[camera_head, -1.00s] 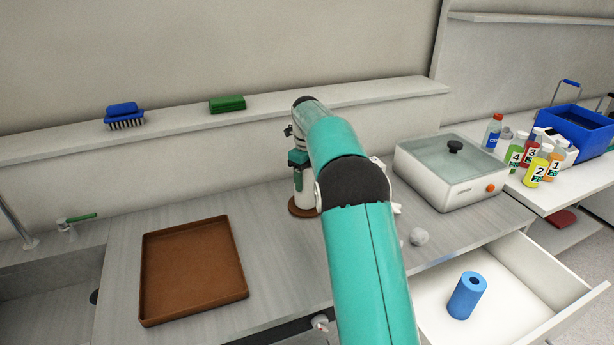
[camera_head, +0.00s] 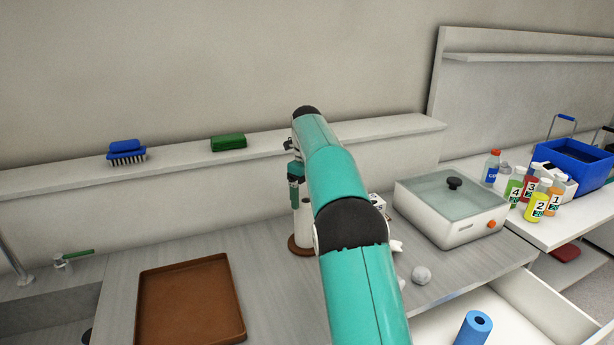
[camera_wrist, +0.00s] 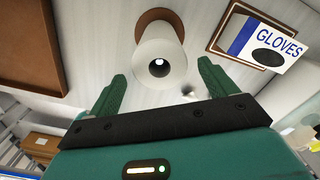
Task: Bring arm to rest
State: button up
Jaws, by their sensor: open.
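My teal arm reaches over the grey counter (camera_head: 190,252) in the head view. My gripper (camera_wrist: 162,72) shows in the wrist view with its two green fingers apart and nothing between them. A white paper roll (camera_wrist: 160,62) on a brown round base (camera_wrist: 152,16) lies beyond the fingertips, in line with the gap. In the head view the roll (camera_head: 304,225) stands upright on the counter, below the gripper's end and partly hidden by my arm. My arm hides much of the gripper in the head view.
A brown tray (camera_head: 142,300) lies left. A gloves box (camera_wrist: 270,45) is near the roll. A white lidded basin (camera_head: 440,218), crumpled ball (camera_head: 421,275), and an open drawer (camera_head: 540,290) with a blue roll (camera_head: 473,330) are right. Numbered bottles (camera_head: 536,207) stand farther right.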

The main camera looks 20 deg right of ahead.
notch_tip(320, 180, up, 6)
jog(key=shift+r, duration=0.15)
jog(key=s+a+r+n+t, duration=0.2)
jog(key=s+a+r+n, duration=0.2)
jog(key=s+n, duration=0.4)
jog(key=s+a+r+n+t, duration=0.1)
jog(key=s+a+r+n, duration=0.5)
jog(key=s, duration=0.5)
jog(key=s+a+f+n+t, duration=0.1)
jog(key=s+a+f+n, duration=0.1)
jog(key=s+f+n, duration=0.5)
jog(key=s+a+f+n+t, duration=0.1)
jog(key=s+f+n, duration=0.6)
jog(key=s, duration=0.8)
jog(key=shift+a+f+n+t, duration=0.3)
jog(key=shift+a+n, duration=0.55)
jog(key=shift+n, duration=0.15)
jog(key=shift+s, duration=0.1)
jog(key=shift+c, duration=0.4)
